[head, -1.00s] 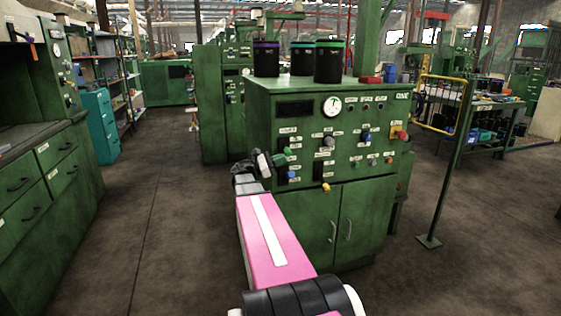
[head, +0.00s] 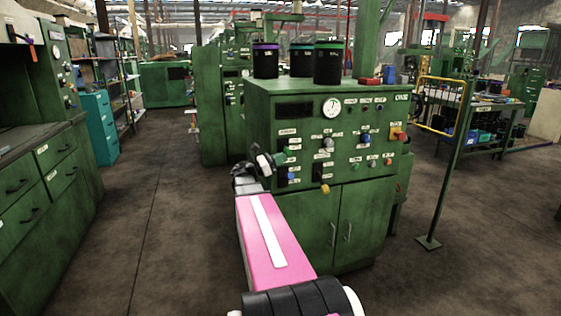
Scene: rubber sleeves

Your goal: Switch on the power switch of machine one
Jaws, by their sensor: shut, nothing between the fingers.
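The green machine cabinet (head: 300,229) stands at the centre, its front panel carrying a dial gauge (head: 332,106), knobs and switches. A nameplate (head: 402,97) at its upper right seems to read "ONE". The labels are too small to read, so I cannot tell which control is the power switch. My gripper (head: 275,161) is shut and empty by the panel's left edge, near the green knob; contact is unclear.
Three black canisters (head: 328,64) and a red block (head: 370,81) stand on the cabinet top. Green drawers (head: 63,155) line the left. The floor (head: 160,220) between is clear.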

